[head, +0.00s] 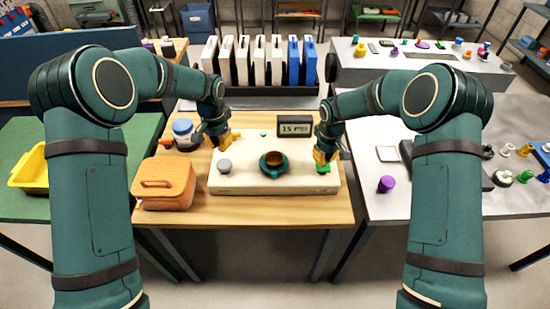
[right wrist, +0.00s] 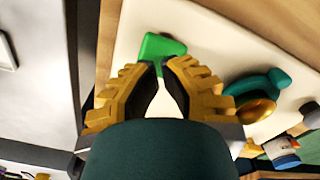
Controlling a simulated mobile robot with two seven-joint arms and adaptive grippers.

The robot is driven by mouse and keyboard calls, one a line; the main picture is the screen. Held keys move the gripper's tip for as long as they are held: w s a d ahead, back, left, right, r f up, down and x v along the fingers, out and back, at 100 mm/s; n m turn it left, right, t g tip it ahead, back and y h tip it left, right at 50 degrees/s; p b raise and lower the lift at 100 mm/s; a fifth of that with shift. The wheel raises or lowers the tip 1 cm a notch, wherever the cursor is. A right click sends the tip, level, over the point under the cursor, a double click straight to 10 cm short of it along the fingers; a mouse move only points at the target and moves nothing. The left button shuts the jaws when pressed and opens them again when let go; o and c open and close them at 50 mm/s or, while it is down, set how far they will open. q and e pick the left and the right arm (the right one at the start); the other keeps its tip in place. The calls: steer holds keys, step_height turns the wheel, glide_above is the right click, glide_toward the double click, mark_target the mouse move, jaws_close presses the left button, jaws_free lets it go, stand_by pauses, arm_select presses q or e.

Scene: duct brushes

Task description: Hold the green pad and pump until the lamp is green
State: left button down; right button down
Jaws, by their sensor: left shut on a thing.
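A cream box (head: 245,188) stands on the wooden table. On its top are a grey knob (head: 224,166), a teal ring with a brown cup-like middle (head: 273,160) and the green pad (head: 323,169). A small green spot, perhaps the lamp (head: 263,133), shows at its back. My right gripper (head: 322,157) is over the pad; in the right wrist view its fingertips (right wrist: 160,66) meet at the green pad (right wrist: 160,46). Whether they press it I cannot tell. My left gripper (head: 230,138) is closed above and behind the grey knob; what it holds is hidden.
A display (head: 295,125) reading about 15 stands behind the box. A blue-lidded jar (head: 183,131) and a brown case (head: 163,186) are on the left. A purple piece (head: 386,184) lies on the right table. The wood in front of the box is clear.

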steer(key=shift+r, duration=2.05)
